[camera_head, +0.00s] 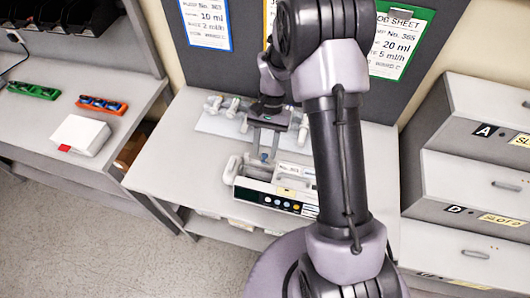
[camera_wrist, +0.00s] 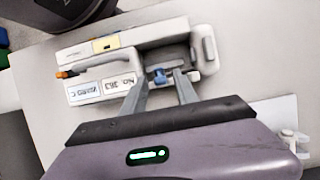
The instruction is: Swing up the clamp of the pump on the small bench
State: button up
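The pump (camera_head: 262,188) is a pale box with a dark front panel and coloured buttons, lying on the small bench (camera_head: 172,165). It also shows in the wrist view (camera_wrist: 92,62), with a long pale handle bar and printed labels. A small blue part (camera_wrist: 160,76), perhaps the clamp, sits in a grey recess of the pump. My gripper (camera_head: 267,154) points down at the pump's far side. In the wrist view its fingertips (camera_wrist: 159,80) stand apart on either side of the blue part, with gaps showing. Contact cannot be told. My arm hides the pump's right end.
Several syringes lie on a pale tray (camera_head: 215,122) behind the pump. A board with log sheets (camera_head: 403,42) stands at the back. Drawers (camera_head: 470,195) stand right. A left bench holds a white box (camera_head: 80,134), a green item (camera_head: 33,91) and an orange item (camera_head: 101,105).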

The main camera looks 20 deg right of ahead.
jog(key=shift+s+a+f, duration=0.1)
jog(key=shift+s+f, duration=0.05)
jog(key=shift+f, duration=0.3)
grip_shut()
jog(key=p, duration=0.1)
jog(key=g+p, duration=0.1)
jog(key=p, duration=0.1)
jog(key=shift+w+d+r+y, duration=0.25)
jog(key=shift+r+y, duration=0.15)
jog(key=shift+w+d+f+g+y+p, duration=0.4)
jog(key=shift+w+g+y+p, duration=0.15)
jog(key=shift+g, duration=0.2)
jog(key=shift+w+d+f+g+y+p, duration=0.35)
jog(key=shift+w+f+g+y+p, duration=0.15)
jog(key=shift+g, duration=0.25)
jog(key=shift+r, duration=0.15)
